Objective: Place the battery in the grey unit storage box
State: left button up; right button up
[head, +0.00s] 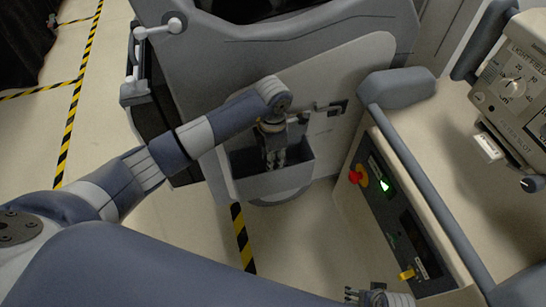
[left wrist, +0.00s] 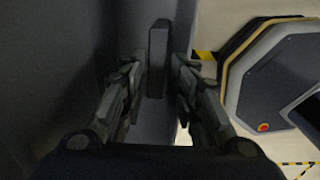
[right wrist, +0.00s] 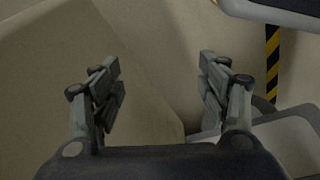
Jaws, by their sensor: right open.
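The grey unit storage box (head: 296,178) is an open bin low on the front of the grey unit in the head view. My left gripper (head: 275,158) points down into its mouth. In the left wrist view, a dark upright block, apparently the battery (left wrist: 158,58), stands beyond and between the fingertips of my left gripper (left wrist: 158,75). A gap shows on both sides of it, so the fingers are apart. In the head view the battery is hidden. My right gripper (head: 368,297) is at the bottom edge of the head view. In the right wrist view my right gripper (right wrist: 160,75) is open and empty.
A beige cart (head: 345,205) with a red button (head: 355,177) and a grey rail stands right of the box. A control console (head: 515,85) is at the far right. Yellow-black tape (head: 242,237) marks the floor. Open floor shows below the box.

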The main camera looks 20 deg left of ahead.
pick_arm(q)
jog(key=shift+s+d+r, duration=0.1)
pick_arm(e)
jog(key=shift+w, duration=0.2)
pick_arm(q)
jog(key=shift+r, duration=0.15)
jog(key=shift+r+p, duration=0.55)
jog(key=shift+p, duration=0.05)
notch_tip(320, 180, up, 12)
jog(key=p, duration=0.1)
jog(key=shift+f, duration=0.15)
pick_arm(e)
jog(key=s+f, duration=0.3)
jog(key=f, duration=0.4)
jog(key=shift+s+d, duration=0.3)
